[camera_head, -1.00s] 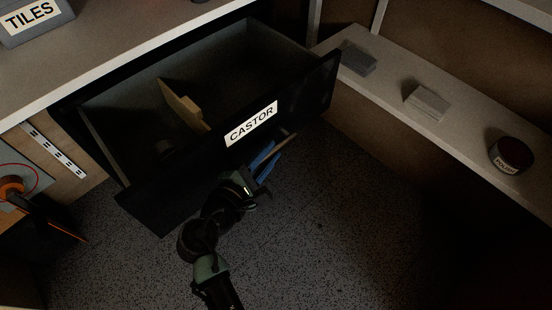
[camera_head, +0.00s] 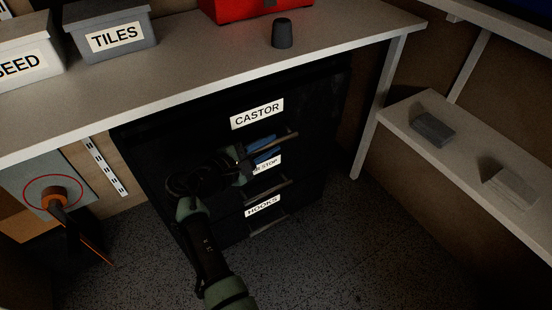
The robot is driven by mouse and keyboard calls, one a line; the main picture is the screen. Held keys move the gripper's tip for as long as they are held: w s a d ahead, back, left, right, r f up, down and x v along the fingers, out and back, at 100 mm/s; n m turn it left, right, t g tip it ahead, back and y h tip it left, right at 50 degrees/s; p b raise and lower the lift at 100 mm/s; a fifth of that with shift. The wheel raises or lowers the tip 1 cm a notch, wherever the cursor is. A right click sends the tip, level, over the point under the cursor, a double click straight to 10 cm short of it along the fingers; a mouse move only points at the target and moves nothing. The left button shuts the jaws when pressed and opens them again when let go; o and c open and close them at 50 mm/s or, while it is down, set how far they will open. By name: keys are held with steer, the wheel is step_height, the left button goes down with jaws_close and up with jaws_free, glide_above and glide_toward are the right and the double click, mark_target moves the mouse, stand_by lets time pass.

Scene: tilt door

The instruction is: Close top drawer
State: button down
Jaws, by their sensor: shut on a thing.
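The top drawer (camera_head: 215,128), dark and labelled CASTOR, sits flush or nearly flush in the black cabinet under the counter; its inside no longer shows. My gripper (camera_head: 267,150), with blue fingers, is at the handle (camera_head: 284,140) below the CASTOR label and is shut on it. My own arm covers the left part of the drawer fronts. A small gap at the drawer's edge cannot be told in the dark.
Lower drawers with partly hidden and HOOKS labels (camera_head: 262,206) are below. The counter (camera_head: 190,85) above bears a TILES box (camera_head: 115,38), a dark cup (camera_head: 282,33) and a red case (camera_head: 240,8). A shelf (camera_head: 460,160) is at right; speckled floor (camera_head: 350,250) is clear.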

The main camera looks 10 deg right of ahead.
steer(key=shift+w+a+f, duration=0.1)
steer(key=shift+w+a, duration=0.05)
steer(key=shift+w, duration=0.15)
steer(key=c, duration=0.8)
jaws_free()
steer(key=shift+s, duration=0.1)
steer(key=p+v, duration=0.6)
steer(key=v, duration=0.7)
